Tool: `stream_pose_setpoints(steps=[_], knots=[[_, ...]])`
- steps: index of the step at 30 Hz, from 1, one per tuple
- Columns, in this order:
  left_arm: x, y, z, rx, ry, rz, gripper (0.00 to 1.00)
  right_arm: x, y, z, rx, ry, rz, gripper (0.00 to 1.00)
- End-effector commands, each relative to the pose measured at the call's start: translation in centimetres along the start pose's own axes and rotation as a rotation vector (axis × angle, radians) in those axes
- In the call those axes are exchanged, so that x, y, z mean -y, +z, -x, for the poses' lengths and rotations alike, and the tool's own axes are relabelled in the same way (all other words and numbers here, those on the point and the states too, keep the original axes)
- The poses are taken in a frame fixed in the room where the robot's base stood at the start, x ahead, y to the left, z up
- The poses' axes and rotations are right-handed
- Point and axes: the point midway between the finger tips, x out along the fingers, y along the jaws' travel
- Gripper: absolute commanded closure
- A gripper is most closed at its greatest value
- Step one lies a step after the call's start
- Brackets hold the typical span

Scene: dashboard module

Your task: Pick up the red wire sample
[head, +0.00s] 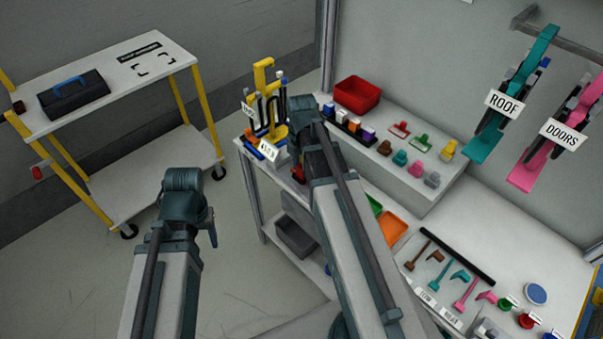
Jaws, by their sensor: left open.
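A small red round piece (527,320) lies at the lower right of the bench, in a row with a green piece (505,305). It may be the red wire sample, but it is too small to be sure. My left gripper (209,228) shows only in part beside the left arm's end, over open floor and away from the bench. It is open, and I see nothing in it. My right arm reaches over the bench's left end near the yellow rack (264,75). The right gripper is mostly hidden behind its own arm, so its jaws cannot be judged.
A red bin (357,95) and coloured parts stand on the raised shelf. An orange tray (393,228) and several hand tools lie lower. ROOF (505,103) and DOORS (566,133) tools hang at right. A cart (130,70) with a toolbox (74,95) stands left; floor between is clear.

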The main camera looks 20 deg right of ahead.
Motion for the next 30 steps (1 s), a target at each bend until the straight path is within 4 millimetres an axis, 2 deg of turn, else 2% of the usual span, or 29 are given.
stream_pose_setpoints(steps=[1, 4, 5, 20, 26, 30], knots=[[0.0, 0.0, 0.0, 0.000, 0.000, 0.000, 0.44, 0.0, 0.0, 0.0, 0.000, 0.000, 0.000, 0.81], [0.0, 0.0, 0.0, 0.000, 0.000, 0.000, 0.44, 0.0, 0.0, 0.0, 0.000, 0.000, 0.000, 0.99], [0.0, 0.0, 0.0, 0.000, 0.000, 0.000, 0.44, 0.0, 0.0, 0.0, 0.000, 0.000, 0.000, 1.00], [0.0, 0.0, 0.4, 0.000, 0.000, 0.000, 0.44, 0.0, 0.0, 0.4, 0.000, 0.000, 0.000, 1.00], [0.2, 0.1, 2.1, 0.000, 0.000, 0.000, 0.44, 0.0, 0.0, 2.1, 0.000, 0.000, 0.000, 1.00], [0.4, 0.2, 4.1, 0.000, 0.000, 0.000, 0.44, 0.0, 0.0, 4.1, 0.000, 0.000, 0.000, 1.00]])
